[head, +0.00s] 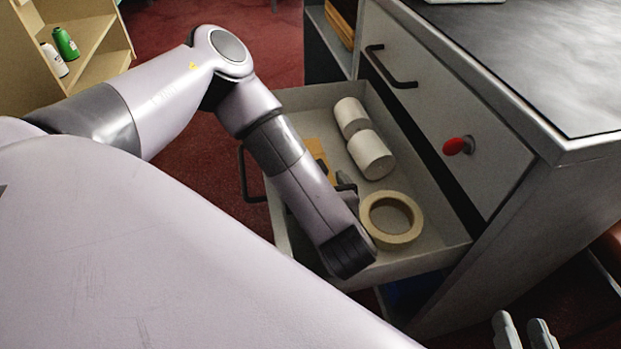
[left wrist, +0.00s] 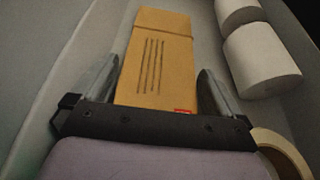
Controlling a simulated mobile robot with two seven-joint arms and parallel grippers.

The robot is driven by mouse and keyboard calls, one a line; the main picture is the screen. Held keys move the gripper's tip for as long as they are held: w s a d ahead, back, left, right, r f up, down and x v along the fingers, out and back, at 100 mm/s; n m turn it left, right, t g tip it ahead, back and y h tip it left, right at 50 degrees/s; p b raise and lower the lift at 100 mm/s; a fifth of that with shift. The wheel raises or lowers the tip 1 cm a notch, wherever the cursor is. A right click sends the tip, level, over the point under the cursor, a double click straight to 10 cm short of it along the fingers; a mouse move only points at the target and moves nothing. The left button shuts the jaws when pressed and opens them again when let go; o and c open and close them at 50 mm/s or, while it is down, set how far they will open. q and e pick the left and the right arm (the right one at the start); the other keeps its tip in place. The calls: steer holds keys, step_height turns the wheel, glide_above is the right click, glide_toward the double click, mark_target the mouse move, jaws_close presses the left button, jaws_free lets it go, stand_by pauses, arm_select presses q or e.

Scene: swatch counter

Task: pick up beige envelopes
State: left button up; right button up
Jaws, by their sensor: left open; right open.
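A beige envelope (left wrist: 155,60) with dark lines and a small red mark lies in the open drawer (head: 440,250). In the head view only parts of the envelope (head: 315,148) show beside my left forearm. My left gripper (left wrist: 158,78) is open, with one finger on each side of the envelope in the left wrist view. I cannot tell whether the fingers touch it. In the head view my left gripper is mostly hidden by my arm. My right gripper (head: 525,332) is open and empty at the bottom right edge, outside the drawer.
Two white rolls (head: 362,140) and a beige tape ring (head: 392,219) lie in the drawer to the right of the envelope. A shelf with bottles (head: 66,43) is at the far left.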

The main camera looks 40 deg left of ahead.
arm_select(q)
steer(key=shift+w+a, duration=0.15)
steer(key=shift+a, duration=0.05)
steer(key=c, duration=0.7)
